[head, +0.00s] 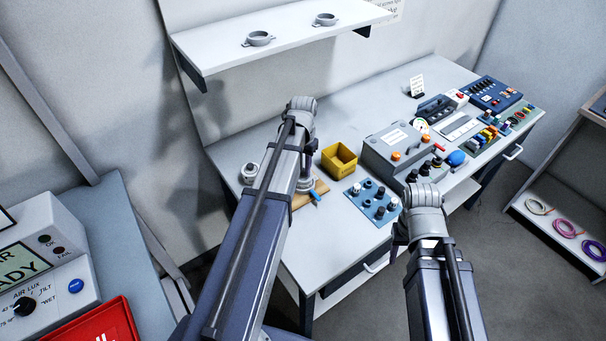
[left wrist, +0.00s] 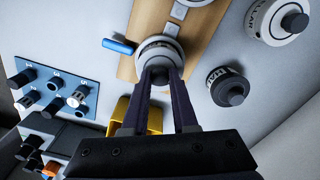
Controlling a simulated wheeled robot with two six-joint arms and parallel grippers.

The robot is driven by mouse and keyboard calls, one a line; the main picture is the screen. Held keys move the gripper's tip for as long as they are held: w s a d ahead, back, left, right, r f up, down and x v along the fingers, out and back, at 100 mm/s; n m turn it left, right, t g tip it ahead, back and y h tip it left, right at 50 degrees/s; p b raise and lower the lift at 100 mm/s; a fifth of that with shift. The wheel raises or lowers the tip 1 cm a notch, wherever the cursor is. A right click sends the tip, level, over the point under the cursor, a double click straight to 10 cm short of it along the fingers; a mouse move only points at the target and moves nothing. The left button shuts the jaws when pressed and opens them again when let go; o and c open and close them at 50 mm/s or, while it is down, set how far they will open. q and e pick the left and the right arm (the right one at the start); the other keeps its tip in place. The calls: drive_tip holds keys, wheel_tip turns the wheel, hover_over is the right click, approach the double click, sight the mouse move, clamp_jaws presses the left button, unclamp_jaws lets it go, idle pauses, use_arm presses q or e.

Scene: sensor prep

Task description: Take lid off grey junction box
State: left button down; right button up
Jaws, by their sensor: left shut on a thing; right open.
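A round grey housing, which looks like the junction box (left wrist: 150,43), sits on a wooden board (left wrist: 205,30) in the left wrist view. My left gripper (left wrist: 160,76) is shut on a dark knob on top of the round piece, which appears to be its lid. Whether lid and box are apart cannot be told. In the head view the left gripper (head: 305,186) is over the wooden board (head: 322,187), and my arm hides much of the box. My right gripper (head: 399,240) is open at the bench's front edge, mostly hidden by its wrist.
A blue-handled tool (left wrist: 118,46) lies by the box. A knobbed round part (left wrist: 228,88) and another (left wrist: 284,24) stand beside the board. A yellow bin (head: 339,161), a blue connector panel (head: 371,200) and a grey instrument case (head: 397,150) stand to the right. A shelf (head: 290,37) hangs above.

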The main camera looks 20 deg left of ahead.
sight(303, 170)
idle(0.3)
use_arm(q)
wheel_tip(303, 170, up, 10)
drive_tip(key=p, duration=1)
